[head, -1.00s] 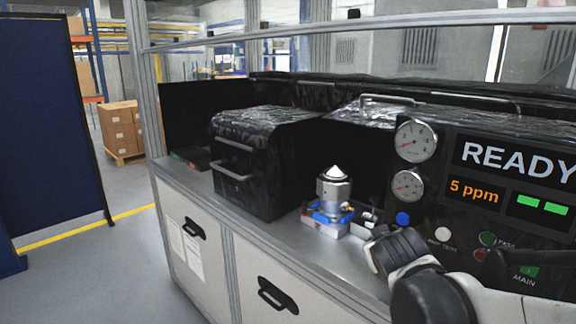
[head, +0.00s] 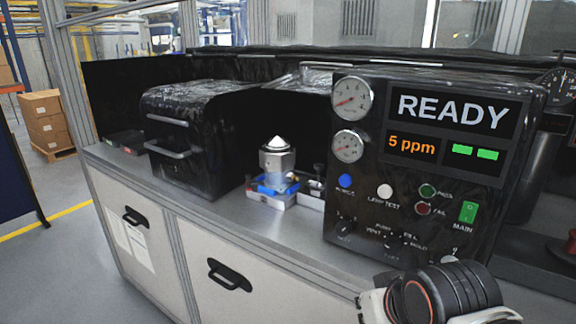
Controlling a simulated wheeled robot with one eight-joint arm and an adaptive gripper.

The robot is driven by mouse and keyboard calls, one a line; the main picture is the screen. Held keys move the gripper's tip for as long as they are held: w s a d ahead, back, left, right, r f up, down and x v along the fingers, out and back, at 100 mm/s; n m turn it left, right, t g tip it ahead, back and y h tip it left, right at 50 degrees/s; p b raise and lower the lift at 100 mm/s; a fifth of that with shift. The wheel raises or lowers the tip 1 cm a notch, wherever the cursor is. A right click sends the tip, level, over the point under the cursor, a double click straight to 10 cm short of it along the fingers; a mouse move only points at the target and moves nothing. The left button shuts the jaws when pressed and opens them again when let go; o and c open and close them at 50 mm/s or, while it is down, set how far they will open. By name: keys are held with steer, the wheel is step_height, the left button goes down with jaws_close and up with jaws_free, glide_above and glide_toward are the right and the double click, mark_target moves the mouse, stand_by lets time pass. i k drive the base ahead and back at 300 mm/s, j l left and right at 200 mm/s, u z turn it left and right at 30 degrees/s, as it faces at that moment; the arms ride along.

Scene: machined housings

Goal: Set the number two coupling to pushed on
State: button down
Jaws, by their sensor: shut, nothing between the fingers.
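A metal housing with a white cone on top (head: 277,157) sits upright in a blue holder (head: 275,184) on a pale block on the bench. Small metal and dark fittings (head: 316,187) are just right of it, partly cut off from view by the control cabinet. They are too small to tell which is the number two coupling or whether it is pushed on. Part of my arm shows at the bottom right, in front of the cabinet. My gripper's fingers are not in view.
A black control cabinet (head: 352,212) with gauges, buttons and a READY display (head: 455,112) stands right of the housing. A black box with two handles (head: 205,140) stands left. The bench top (head: 240,212) is clear in front of the housing.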

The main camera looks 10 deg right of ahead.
mark_target(318, 190)
steer(key=i+j, duration=0.2)
steer(key=i+j+z, duration=0.15)
steer(key=j, duration=0.25)
steer(key=i+j, duration=0.25)
steer(key=i+j+z, duration=0.1)
steer(key=j, duration=0.3)
steer(key=i, duration=0.05)
